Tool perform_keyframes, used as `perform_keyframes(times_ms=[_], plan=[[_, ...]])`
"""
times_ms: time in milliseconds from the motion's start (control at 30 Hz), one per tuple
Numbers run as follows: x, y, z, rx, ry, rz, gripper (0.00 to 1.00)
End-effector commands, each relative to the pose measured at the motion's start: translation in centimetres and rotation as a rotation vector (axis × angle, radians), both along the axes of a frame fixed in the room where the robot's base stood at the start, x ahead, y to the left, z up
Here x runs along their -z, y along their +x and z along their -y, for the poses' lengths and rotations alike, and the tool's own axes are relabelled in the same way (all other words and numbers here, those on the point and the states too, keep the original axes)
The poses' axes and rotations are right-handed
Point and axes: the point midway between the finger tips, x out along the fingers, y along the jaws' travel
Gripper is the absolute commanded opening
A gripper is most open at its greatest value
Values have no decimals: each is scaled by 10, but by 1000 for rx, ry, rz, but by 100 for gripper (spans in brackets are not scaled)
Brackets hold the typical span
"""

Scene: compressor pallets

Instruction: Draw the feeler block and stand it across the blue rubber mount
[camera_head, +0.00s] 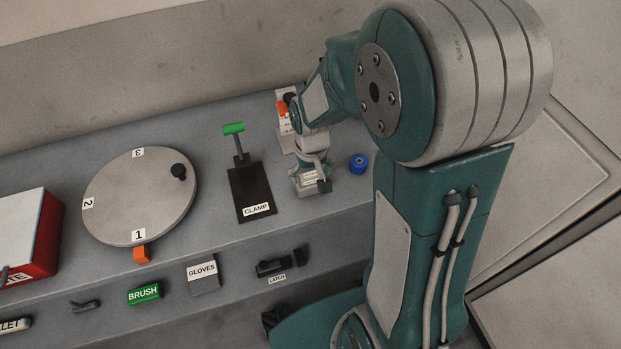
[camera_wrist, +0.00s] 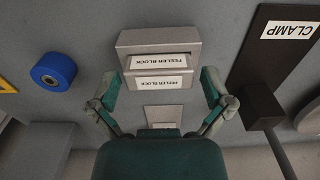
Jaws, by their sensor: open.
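The feeler block (camera_wrist: 160,83) is a grey block with a white FEELER BLOCK label in the wrist view. It sits in or against a grey holder (camera_wrist: 150,39) that bears the same label. My gripper (camera_wrist: 158,85) is open, with one finger on each side of the block and a visible gap at both sides. In the head view my gripper (camera_head: 311,174) points down over the holder and hides most of the block. The blue rubber mount (camera_head: 358,162) is a short blue cylinder to the right; it shows at the left in the wrist view (camera_wrist: 53,72).
A black CLAMP plate (camera_head: 252,193) with a green-topped handle (camera_head: 234,128) stands left of my gripper. A round numbered turntable (camera_head: 137,196) is farther left. A lower front ledge carries a green BRUSH block (camera_head: 144,293) and a GLOVES box (camera_head: 203,276).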

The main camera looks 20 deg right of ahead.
Motion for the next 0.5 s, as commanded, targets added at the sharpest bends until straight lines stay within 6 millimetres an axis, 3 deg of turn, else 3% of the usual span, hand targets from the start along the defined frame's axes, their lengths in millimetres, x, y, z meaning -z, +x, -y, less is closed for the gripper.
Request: perform_keyframes(times_ms=[133,300,333,500], plan=[[0,0,0,0,0,0,100],[0,0,0,0,0,0,24],[0,0,0,0,0,0,20],[-1,0,0,0,0,1,20]])
